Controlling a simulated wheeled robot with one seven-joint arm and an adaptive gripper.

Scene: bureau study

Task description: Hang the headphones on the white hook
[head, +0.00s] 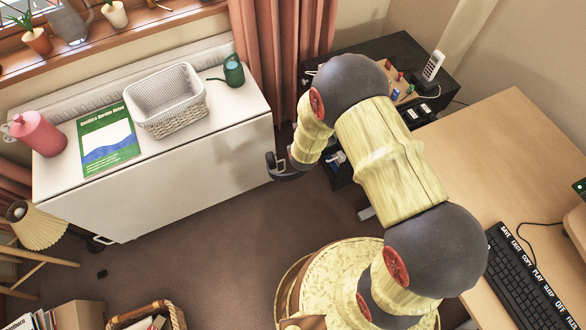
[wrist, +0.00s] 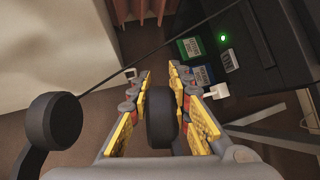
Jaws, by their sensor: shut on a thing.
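The dark headphones show in the wrist view. One round ear cup (wrist: 55,122) hangs at the left, and another dark part (wrist: 160,115) sits between the yellow finger pads. My gripper (wrist: 161,74) is shut on that part. In the head view a dark piece of the headphones (head: 286,177) shows below my wrist, beside the right end of the white cabinet; the fingers are mostly hidden by my arm. A small pale square fitting (wrist: 130,73) lies just beyond the fingertips. I cannot tell whether it is the white hook.
The white cabinet (head: 150,195) carries a basket (head: 168,125), green book, pink jug and green can. A black unit (head: 420,60) with a phone stands behind my arm. The wooden desk (head: 500,150) is at the right. A thin dark cord crosses the wrist view.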

